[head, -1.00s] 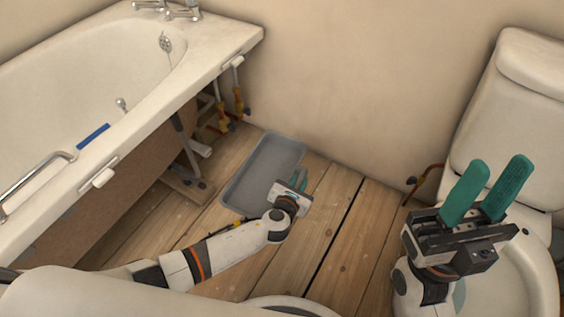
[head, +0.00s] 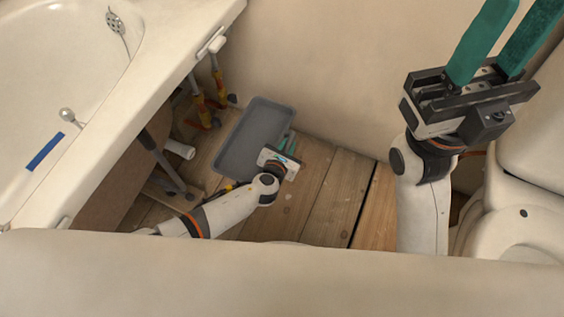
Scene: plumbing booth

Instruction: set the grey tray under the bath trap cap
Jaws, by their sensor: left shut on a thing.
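The grey tray (head: 246,148) is a shallow rectangle lying on the floorboards near the wall, to the right of the bath's open underside. My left gripper (head: 286,145) is at the tray's right long edge, its green fingers small and partly hidden by its own body; it is shut on the tray's rim. Under the bath, a grey pipe (head: 158,158) and a white cylindrical fitting (head: 180,149) show left of the tray. I cannot tell which part is the trap cap. My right gripper (head: 505,42) is raised at the upper right, green fingers apart and empty, tips cut off by the frame.
The bath (head: 130,115) overhangs from the left. Pipes with orange-yellow parts (head: 203,108) stand between the bath and the tray. A toilet (head: 525,215) is at the right. Bare floorboards (head: 325,190) lie right of the tray.

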